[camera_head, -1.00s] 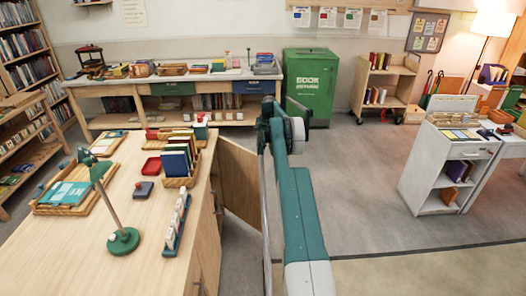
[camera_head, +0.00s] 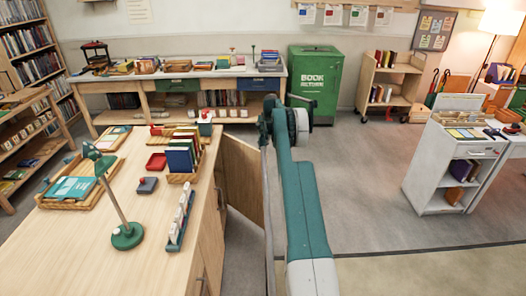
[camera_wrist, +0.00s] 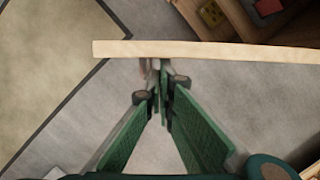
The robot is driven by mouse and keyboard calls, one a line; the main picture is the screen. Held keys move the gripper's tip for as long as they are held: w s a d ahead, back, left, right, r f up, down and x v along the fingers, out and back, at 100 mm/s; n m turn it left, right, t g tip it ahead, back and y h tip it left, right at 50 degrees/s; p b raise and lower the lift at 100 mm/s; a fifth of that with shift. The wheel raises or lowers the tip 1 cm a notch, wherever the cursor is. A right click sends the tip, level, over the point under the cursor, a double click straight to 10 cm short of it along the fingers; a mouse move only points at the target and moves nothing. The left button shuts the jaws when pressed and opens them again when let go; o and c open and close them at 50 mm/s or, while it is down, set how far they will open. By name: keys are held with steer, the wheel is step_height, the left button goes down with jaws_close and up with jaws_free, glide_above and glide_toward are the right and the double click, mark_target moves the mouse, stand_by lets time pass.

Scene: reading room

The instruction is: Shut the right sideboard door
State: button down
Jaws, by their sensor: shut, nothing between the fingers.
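The sideboard (camera_head: 75,250) has a light wood top and stands at the lower left of the head view. Its right door (camera_head: 242,180) stands open, swung out from the far end of the front into the aisle. In the wrist view the door (camera_wrist: 230,53) shows as a pale wood edge running across the top. My gripper (camera_wrist: 160,72) is shut and empty, its green fingers meeting beside the door's edge near its free end. I cannot tell whether they touch it. In the head view my arm hides the gripper.
A desk lamp (camera_head: 125,235), a book crate (camera_head: 183,158) and trays stand on the sideboard top. A green book return bin (camera_head: 315,80) stands behind. A white shelf cart (camera_head: 445,170) is at the right. The grey floor (camera_head: 365,170) between is clear.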

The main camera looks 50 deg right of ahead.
steer(key=shift+a, duration=0.15)
steer(key=shift+s+a+m, duration=0.2)
steer(key=shift+a+m, duration=0.3)
steer(key=shift+a, duration=0.65)
steer(key=w+a+m, duration=0.2)
steer(key=a+m, duration=0.1)
steer(key=a, duration=0.7)
steer(key=w+a+m+t, duration=0.1)
steer(key=w+a+m, duration=0.1)
steer(key=a, duration=0.8)
steer(key=shift+w+a+m+t, duration=0.3)
steer(key=shift+w+a+m, duration=0.1)
steer(key=shift+m, duration=0.2)
steer(key=shift+s, duration=0.1)
